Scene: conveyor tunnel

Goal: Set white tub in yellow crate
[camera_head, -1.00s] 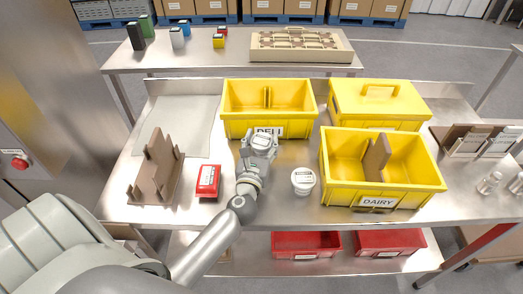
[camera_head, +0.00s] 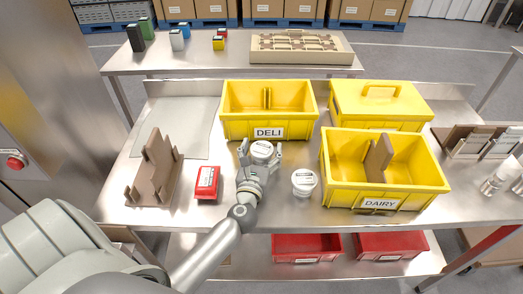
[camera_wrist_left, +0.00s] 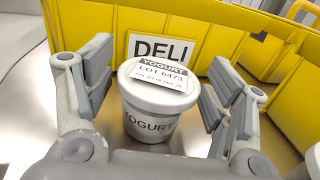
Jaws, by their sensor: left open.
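A white tub (camera_head: 262,150) with a labelled lid stands in front of the yellow DELI crate (camera_head: 268,132), outside it. My left gripper (camera_head: 259,155) is open around this tub. In the left wrist view, the tub (camera_wrist_left: 158,95), printed YOGURT, is upright between the spread fingers, with gaps on both sides. A second white tub (camera_head: 304,184) stands on the table to the right of the gripper. The yellow DAIRY crate (camera_head: 382,204), with a brown divider, is at the right. My right gripper is out of view.
A red box (camera_head: 207,182) and a brown stepped rack (camera_head: 157,170) are left of my arm. A lidded yellow crate (camera_head: 380,101) stands behind the DAIRY crate. Small shakers (camera_head: 498,180) and a brown holder (camera_head: 478,141) are at the right. Red bins (camera_head: 306,246) sit on the lower shelf.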

